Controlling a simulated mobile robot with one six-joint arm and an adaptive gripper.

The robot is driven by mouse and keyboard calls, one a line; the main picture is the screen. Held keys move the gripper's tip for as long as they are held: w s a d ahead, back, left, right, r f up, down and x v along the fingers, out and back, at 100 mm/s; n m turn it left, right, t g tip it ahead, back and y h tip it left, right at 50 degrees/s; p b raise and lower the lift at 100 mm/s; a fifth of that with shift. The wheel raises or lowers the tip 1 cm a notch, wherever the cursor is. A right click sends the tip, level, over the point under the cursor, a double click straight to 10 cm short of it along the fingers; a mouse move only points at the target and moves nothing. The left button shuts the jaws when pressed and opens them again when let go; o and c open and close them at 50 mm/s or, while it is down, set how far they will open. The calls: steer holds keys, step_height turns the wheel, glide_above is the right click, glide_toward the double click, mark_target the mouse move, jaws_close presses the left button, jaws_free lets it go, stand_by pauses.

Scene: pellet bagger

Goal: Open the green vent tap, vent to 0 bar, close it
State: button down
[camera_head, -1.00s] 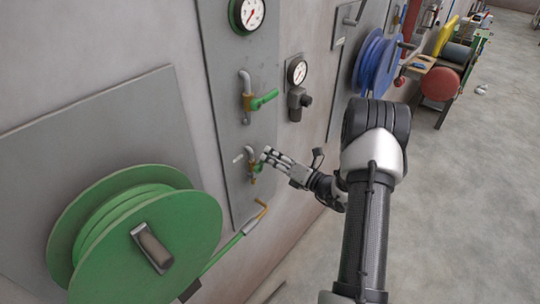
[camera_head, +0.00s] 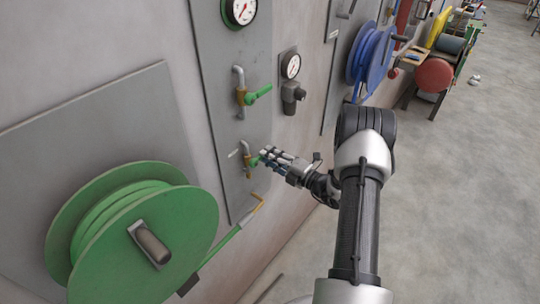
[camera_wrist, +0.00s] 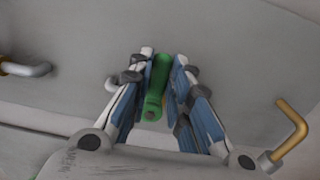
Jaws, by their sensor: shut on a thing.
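The green vent tap (camera_head: 253,160) sits low on the grey wall panel. In the wrist view its green lever (camera_wrist: 157,85) lies between the two fingers. My gripper (camera_head: 266,155) is shut on this lever; it also fills the wrist view (camera_wrist: 160,75). The fingers hide part of the tap body. A second tap with a green lever (camera_head: 258,93) is higher on the same panel. The round gauge with a green rim (camera_head: 242,10) is at the top of the panel; its reading is too small to tell.
A large green hose reel (camera_head: 130,240) stands at the left. A brass hooked pipe end (camera_head: 258,202) is below the tap, and in the wrist view at the right (camera_wrist: 292,130). A smaller gauge with a dark regulator (camera_head: 291,68) is on the wall.

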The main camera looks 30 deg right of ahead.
steer(key=shift+f, duration=0.1)
stand_by(0.5)
steer(key=c, duration=1.5)
jaws_free()
steer(key=v, duration=1.2)
